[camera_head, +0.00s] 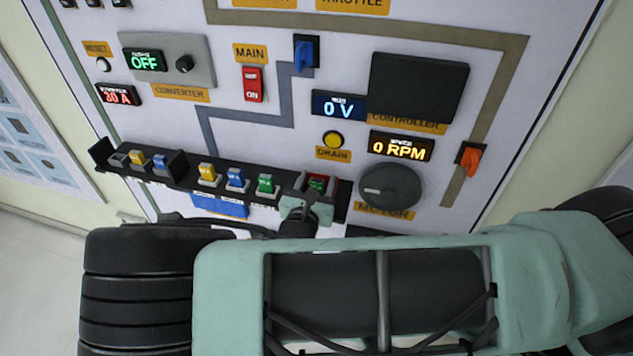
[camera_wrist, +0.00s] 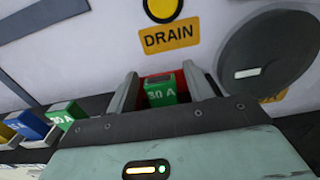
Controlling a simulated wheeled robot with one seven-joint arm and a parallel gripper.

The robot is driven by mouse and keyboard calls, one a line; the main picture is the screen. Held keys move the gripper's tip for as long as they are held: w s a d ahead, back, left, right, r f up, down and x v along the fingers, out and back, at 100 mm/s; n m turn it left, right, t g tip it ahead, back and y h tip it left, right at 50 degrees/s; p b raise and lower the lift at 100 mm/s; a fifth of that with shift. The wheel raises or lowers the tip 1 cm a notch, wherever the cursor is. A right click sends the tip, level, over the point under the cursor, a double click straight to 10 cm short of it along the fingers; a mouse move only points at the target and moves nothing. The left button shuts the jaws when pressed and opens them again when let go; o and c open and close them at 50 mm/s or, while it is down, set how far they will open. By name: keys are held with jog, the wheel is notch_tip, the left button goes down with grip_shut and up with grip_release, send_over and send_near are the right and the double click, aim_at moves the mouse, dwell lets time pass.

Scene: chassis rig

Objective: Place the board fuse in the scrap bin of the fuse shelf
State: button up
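A green fuse marked 30 A (camera_wrist: 161,93) sits in a red holder (camera_wrist: 181,76) on the panel, below the DRAIN button; I take it to be the board fuse. My gripper (camera_wrist: 160,71) is open, with one finger on each side of this fuse and red showing in the gaps. In the head view, my gripper (camera_head: 307,203) is at the right end of the fuse shelf (camera_head: 190,184), partly covering the green fuse (camera_head: 317,184). At the shelf's left end is a black-walled compartment (camera_head: 177,163) with a yellow and a blue fuse; I cannot tell whether it is the scrap bin.
Yellow (camera_head: 208,173), blue (camera_head: 236,179) and green (camera_head: 266,184) fuses stand along the shelf between that compartment and my gripper. The motor dial (camera_head: 391,187) is close on the right. The red MAIN switch (camera_head: 253,84) and DRAIN button (camera_head: 333,139) are above.

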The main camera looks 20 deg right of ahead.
jog(key=shift+r, duration=0.25)
jog(key=b+v, duration=0.3)
jog(key=v, duration=0.8)
jog(key=s+d+r+m+g+y, duration=0.15)
jog(key=s+d+m+g, duration=0.35)
jog(key=s+m+g, duration=0.7)
jog(key=s+a+r+m+g+y, duration=0.1)
jog(key=s+a+r+m+y, duration=0.1)
jog(key=s+r+m+y, duration=0.1)
jog(key=s+a+r+m+g+y, duration=0.1)
jog(key=s+a+r+m+y, duration=0.1)
jog(key=r+m+y, duration=0.4)
notch_tip(320, 180, up, 5)
jog(key=shift+s+a+f+g+y, duration=0.2)
jog(key=shift+s+a+g+y, duration=0.15)
jog(key=shift+s+a, duration=0.1)
